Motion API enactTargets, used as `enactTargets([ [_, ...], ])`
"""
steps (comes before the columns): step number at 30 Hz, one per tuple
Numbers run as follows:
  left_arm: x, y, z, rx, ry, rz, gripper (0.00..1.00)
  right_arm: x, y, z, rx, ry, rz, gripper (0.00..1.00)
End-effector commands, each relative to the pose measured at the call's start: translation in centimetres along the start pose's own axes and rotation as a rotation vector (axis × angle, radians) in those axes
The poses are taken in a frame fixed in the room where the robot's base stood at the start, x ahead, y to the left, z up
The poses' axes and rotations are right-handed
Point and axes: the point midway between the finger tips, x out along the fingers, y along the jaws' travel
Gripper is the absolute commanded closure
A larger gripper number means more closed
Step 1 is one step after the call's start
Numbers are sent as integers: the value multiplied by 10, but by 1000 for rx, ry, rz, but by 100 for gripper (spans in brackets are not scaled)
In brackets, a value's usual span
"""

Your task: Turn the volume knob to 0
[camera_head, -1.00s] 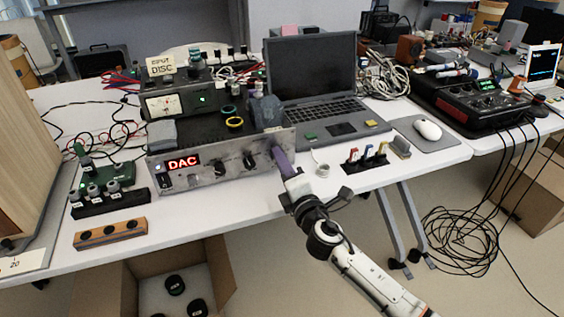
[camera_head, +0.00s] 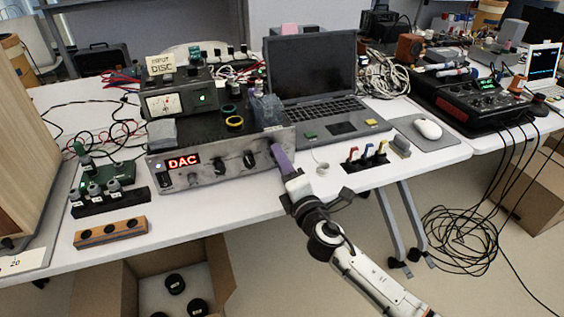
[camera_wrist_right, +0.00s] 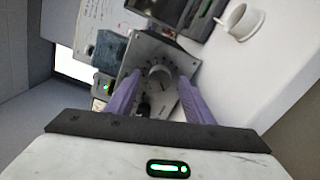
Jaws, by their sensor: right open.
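The grey DAC box (camera_head: 205,180) with a lit red display stands at the table's front edge. In the right wrist view, a silver round knob (camera_wrist_right: 160,73) with marks around it sits on the box's front panel. My right gripper (camera_wrist_right: 159,80) has purple fingers, open, one on each side of this knob; I cannot tell whether they touch it. In the head view my right gripper (camera_head: 281,158) is at the right end of the panel and hides the silver knob. The knob's pointer and setting are too small to read. My left gripper is not in view.
A black knob (camera_head: 249,160) sits on the panel just left of my gripper. A laptop (camera_head: 320,90) stands behind to the right. A small white cup-like item (camera_head: 322,168) and coloured plugs (camera_head: 367,155) lie right of the gripper. An open carton (camera_head: 150,285) is below the table.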

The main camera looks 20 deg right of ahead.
Motion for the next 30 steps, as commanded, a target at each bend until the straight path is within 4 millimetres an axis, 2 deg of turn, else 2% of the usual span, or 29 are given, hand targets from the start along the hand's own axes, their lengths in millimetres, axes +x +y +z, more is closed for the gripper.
enactTargets([
  [9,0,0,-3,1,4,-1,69,-59,-2,0,1,1,-4,52],
  [15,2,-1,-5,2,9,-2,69,-88,-1,0,0,1,-1,52],
  [20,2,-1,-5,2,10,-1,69,-98,0,0,-1,0,0,52],
  [30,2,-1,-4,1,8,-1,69,-98,0,0,-1,0,0,52],
])
